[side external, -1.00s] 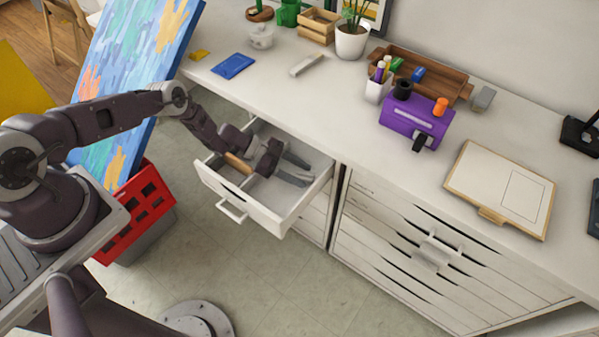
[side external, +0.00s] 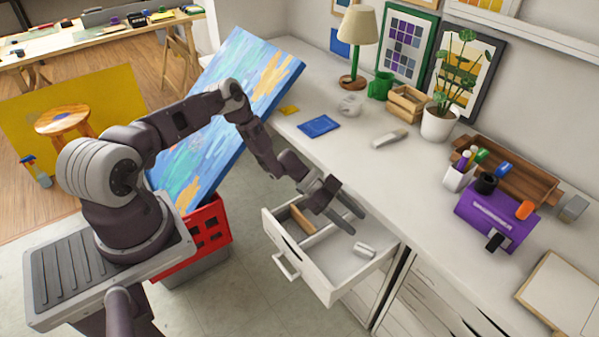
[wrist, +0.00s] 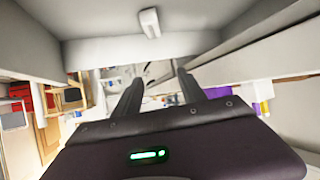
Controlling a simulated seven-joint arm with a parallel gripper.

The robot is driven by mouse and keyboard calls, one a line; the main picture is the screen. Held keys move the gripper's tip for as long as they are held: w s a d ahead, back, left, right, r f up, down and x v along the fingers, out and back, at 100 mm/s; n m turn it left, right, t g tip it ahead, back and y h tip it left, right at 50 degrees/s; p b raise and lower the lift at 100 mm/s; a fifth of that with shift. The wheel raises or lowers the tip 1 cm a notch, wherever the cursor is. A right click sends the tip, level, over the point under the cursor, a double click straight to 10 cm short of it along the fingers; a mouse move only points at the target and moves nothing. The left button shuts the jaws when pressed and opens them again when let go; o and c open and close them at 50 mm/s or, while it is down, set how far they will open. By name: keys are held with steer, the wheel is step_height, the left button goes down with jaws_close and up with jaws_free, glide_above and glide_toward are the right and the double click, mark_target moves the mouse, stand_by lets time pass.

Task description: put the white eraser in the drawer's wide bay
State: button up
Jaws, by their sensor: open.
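The white eraser (side external: 364,249) lies on the floor of the pulled-out drawer's wide bay (side external: 335,262), toward its right side. In the wrist view the eraser (wrist: 149,22) shows near the top, on the pale drawer floor. My gripper (side external: 356,213) is open and empty, held above the drawer, apart from the eraser. Its two fingers (wrist: 160,82) are spread in the wrist view with nothing between them. The white drawer (side external: 292,268) has a divider, with a narrower bay on the left holding a brown wooden piece (side external: 301,218).
The white countertop (side external: 345,160) runs behind the drawer. On it are a blue packet (side external: 318,126), a pale bar (side external: 389,138), a plant pot (side external: 438,123) and a purple box (side external: 495,217). A painted canvas (side external: 230,110) and red crate (side external: 207,232) stand left of the drawer.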

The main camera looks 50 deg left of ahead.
steer(key=s+d+r+n+g+y, duration=0.1)
steer(key=s+d+r+g+y, duration=0.15)
steer(key=r, duration=1.15)
steer(key=s+d+r+n+g+y, duration=0.1)
steer(key=s+r+y, duration=0.15)
steer(key=r, duration=1.25)
steer(key=s+r+n+y, duration=0.2)
steer(key=s+r+n, duration=0.1)
steer(key=s+r, duration=0.6)
steer(key=s+a+r+n+t+y, duration=0.2)
steer(key=s+n, duration=0.2)
steer(key=s, duration=0.5)
steer(key=s+a+r+n+t+y, duration=0.2)
steer(key=s+r+n, duration=0.1)
steer(key=s, duration=0.6)
steer(key=shift+s+a+r+n, duration=0.2)
steer(key=shift+s+n, duration=0.05)
steer(key=shift+n, duration=0.55)
steer(key=shift+t, duration=0.25)
